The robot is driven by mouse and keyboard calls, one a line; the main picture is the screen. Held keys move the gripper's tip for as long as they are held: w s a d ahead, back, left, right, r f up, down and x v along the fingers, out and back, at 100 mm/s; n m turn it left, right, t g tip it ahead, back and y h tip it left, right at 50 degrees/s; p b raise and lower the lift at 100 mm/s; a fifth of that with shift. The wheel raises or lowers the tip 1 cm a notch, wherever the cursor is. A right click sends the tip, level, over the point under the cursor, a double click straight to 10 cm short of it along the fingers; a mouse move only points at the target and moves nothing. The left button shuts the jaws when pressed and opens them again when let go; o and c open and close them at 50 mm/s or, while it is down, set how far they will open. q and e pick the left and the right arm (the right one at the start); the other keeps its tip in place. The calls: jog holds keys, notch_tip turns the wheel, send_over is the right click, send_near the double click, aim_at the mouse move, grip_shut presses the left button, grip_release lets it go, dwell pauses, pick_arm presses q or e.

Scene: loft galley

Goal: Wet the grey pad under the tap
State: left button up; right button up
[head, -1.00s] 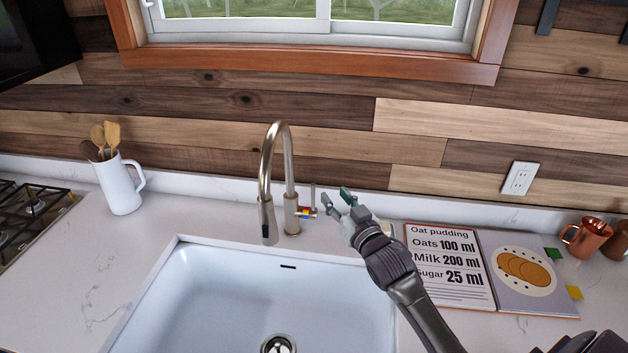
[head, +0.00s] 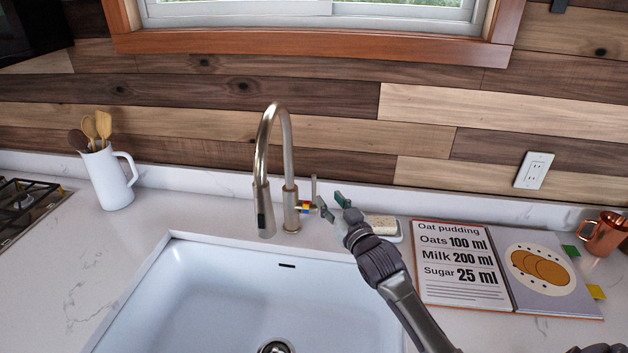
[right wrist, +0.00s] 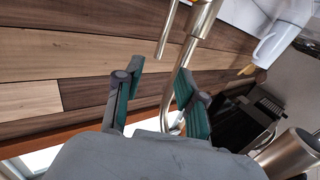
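The tap (head: 289,180) is a tall brushed-metal gooseneck behind the sink (head: 215,300); no water shows from its spout. Its thin upright lever (head: 314,189) is on the right side, by a collar with coloured marks (head: 305,207). My right gripper (head: 333,204) is open and empty just right of the lever. In the right wrist view its green-padded fingers (right wrist: 159,98) are spread, with the lever (right wrist: 170,32) and tap body (right wrist: 204,20) beyond. I see no clearly grey pad; a beige sponge-like block (head: 382,222) lies in a white dish behind my wrist. My left gripper is out of view.
A recipe book (head: 460,272) lies open right of the sink, with a copper mug (head: 604,234) beyond it. A white jug of wooden spoons (head: 108,180) stands left, near the hob (head: 22,205). The sink basin looks empty.

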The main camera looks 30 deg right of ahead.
aim_at(315, 182)
jog(key=w, duration=0.3)
jog(key=w+p, duration=0.1)
jog(key=w, duration=0.3)
jog(key=w+p, duration=0.1)
jog(key=w, duration=0.2)
jog(key=shift+w+d+f, duration=0.1)
jog(key=shift+w+d, duration=0.15)
jog(key=shift+d, duration=0.05)
grip_shut()
